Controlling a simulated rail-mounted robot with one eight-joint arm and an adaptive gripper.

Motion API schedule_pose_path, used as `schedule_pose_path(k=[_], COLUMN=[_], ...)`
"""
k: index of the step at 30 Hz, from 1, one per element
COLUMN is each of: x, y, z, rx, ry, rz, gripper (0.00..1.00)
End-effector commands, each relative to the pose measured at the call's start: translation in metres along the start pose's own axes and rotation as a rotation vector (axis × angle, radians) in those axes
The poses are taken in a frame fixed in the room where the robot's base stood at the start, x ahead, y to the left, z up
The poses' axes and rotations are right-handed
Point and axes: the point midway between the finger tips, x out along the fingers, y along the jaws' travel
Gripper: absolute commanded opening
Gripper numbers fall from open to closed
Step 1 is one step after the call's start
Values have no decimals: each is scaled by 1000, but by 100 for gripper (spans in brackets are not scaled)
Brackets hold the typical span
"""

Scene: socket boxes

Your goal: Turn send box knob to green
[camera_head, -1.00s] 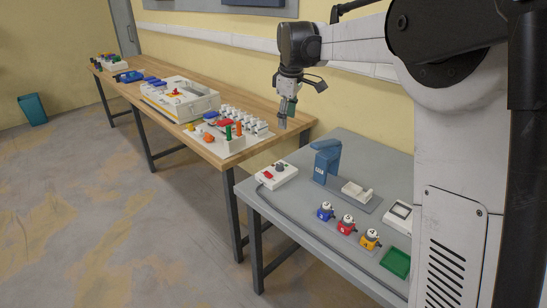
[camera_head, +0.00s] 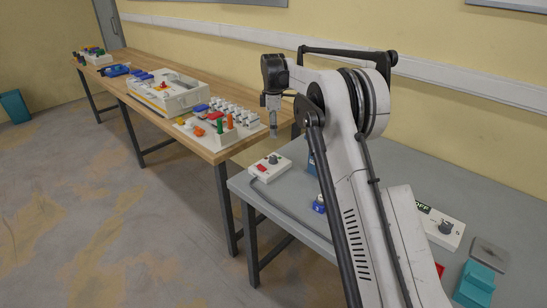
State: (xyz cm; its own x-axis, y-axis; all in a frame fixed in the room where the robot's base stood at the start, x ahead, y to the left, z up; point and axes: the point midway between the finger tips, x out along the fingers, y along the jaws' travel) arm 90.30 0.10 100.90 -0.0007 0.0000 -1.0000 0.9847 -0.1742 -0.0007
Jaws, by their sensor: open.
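A white box (camera_head: 262,174) with a dark knob (camera_head: 273,159) and a red part sits at the left end of the grey table. Another white box (camera_head: 455,238) with a dark knob (camera_head: 445,227) and a small dark display reading OFF lies on the right of that table. I cannot read which is the send box. My gripper (camera_head: 273,132) points down, open and empty, above and apart from the left box. The fingertips are small here. My arm hides the middle of the grey table.
The wooden table (camera_head: 150,66) on the left bears a white case (camera_head: 165,95), a white block with green and orange pegs (camera_head: 225,135) and several small parts. A teal object (camera_head: 475,284) sits at the right front.

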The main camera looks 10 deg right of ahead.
Motion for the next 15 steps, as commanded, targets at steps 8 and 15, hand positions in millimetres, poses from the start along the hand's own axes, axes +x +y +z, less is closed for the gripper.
schedule_pose_path(k=[8,15], x=[46,90], y=[0,0], z=[0,0], rx=[1,2], ry=[0,0], rz=[1,1], gripper=[44,44])
